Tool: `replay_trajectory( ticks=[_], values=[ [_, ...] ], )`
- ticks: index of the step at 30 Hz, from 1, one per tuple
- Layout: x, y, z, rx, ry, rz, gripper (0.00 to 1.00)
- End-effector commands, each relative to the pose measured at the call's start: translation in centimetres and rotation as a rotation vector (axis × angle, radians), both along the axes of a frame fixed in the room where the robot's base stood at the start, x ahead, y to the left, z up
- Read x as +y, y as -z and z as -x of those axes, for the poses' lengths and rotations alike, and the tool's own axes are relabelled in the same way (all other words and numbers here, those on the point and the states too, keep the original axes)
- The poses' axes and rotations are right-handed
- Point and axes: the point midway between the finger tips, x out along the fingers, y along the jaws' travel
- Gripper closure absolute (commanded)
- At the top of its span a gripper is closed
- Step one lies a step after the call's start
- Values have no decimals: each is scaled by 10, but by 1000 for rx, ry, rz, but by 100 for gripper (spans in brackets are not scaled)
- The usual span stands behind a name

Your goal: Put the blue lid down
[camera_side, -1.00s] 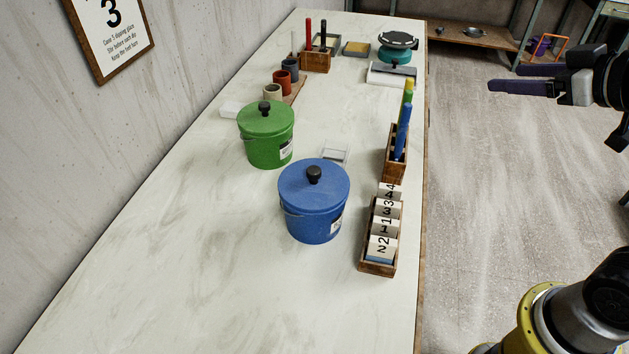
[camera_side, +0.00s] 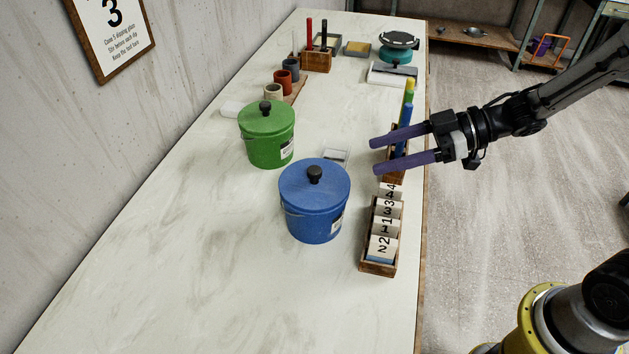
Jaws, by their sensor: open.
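The blue lid (camera_side: 332,184) sits on top of the blue bucket (camera_side: 316,224), with its black knob (camera_side: 314,174) upright in the middle. The bucket stands on the long pale table (camera_side: 200,270). My gripper (camera_side: 373,156) has two purple fingers spread apart with nothing between them. It is above the right side of the table, to the right of the blue lid and apart from it. It partly hides the wooden holder with the blue and yellow-green tools.
A green lidded bucket (camera_side: 267,145) stands behind and left of the blue one. A wooden rack of numbered cards (camera_side: 380,240) and a tool holder (camera_side: 396,172) line the right edge. Small cups (camera_side: 282,82) stand further back. The front left of the table is clear.

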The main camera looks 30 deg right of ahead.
Motion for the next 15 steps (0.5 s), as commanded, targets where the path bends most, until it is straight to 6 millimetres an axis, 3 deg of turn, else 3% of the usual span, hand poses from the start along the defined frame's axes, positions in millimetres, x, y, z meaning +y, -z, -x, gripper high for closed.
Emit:
replay_trajectory(
  ticks=[9, 15],
  values=[
    [47, 22, -27, -2, -4, 2, 32],
    [61, 28, -37, -3, -1, 3, 32]
  ],
)
